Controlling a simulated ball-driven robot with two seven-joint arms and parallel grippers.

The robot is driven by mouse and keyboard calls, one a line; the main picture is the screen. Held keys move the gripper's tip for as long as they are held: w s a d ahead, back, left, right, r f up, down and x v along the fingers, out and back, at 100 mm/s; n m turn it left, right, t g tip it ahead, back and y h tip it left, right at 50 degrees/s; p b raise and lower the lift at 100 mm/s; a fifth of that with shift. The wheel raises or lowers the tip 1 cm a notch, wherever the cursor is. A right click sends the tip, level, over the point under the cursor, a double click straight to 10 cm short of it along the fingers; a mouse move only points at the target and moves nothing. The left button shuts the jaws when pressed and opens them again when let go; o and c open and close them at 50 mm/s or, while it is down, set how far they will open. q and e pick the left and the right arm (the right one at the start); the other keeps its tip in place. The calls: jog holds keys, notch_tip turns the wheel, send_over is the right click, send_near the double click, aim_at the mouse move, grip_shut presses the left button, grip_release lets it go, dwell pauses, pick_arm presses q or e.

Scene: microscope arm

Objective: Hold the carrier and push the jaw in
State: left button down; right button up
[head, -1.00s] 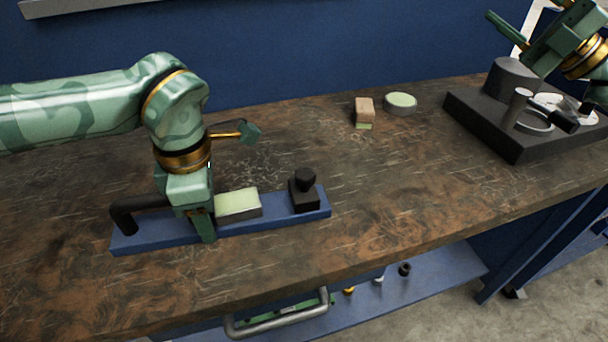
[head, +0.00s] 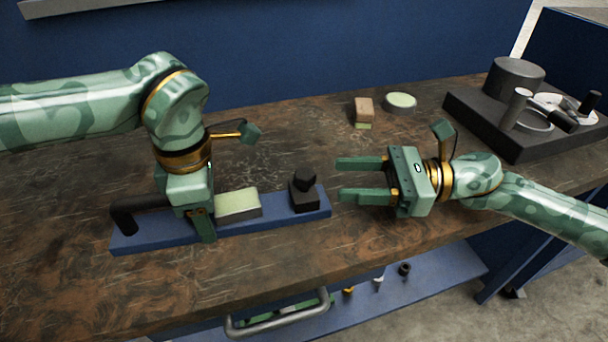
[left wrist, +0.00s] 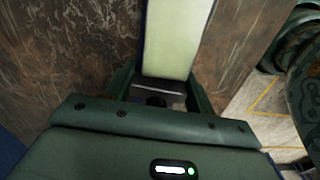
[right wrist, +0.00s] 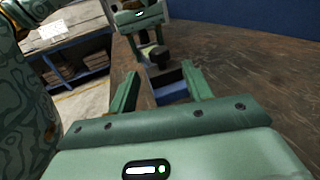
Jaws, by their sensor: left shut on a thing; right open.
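The carrier (head: 275,221) is a long blue base on the bench, with a black bar handle (head: 140,204) at its left end and a grey block with a pale green top (head: 238,204) in its middle. The jaw (head: 304,192), a black block with a knob, stands near its right end. My left gripper (head: 204,228) points down and is shut on the carrier's handle; the grip itself is mostly hidden. The pale green top shows ahead of its fingers in the left wrist view (left wrist: 175,40). My right gripper (head: 345,179) is open and empty, level, right of the jaw and apart from it, fingers pointing at it.
A brown block (head: 364,110) and a round pale green-topped piece (head: 400,103) lie at the back. A dark fixture (head: 515,140) with cylinders stands at the back right. The bench's front edge runs below the carrier; a blue shelf (head: 430,285) is underneath.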

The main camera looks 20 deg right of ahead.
aim_at(304, 177)
jog(key=x, duration=0.7)
jog(key=shift+w+a, duration=0.15)
jog(key=shift+a, duration=0.25)
grip_shut()
jog(key=a, duration=0.5)
jog(key=shift+w+a, duration=0.2)
jog(key=shift+a, duration=0.2)
pick_arm(q)
jog(key=shift+d, duration=0.1)
pick_arm(e)
grip_release()
jog(key=shift+d, duration=0.15)
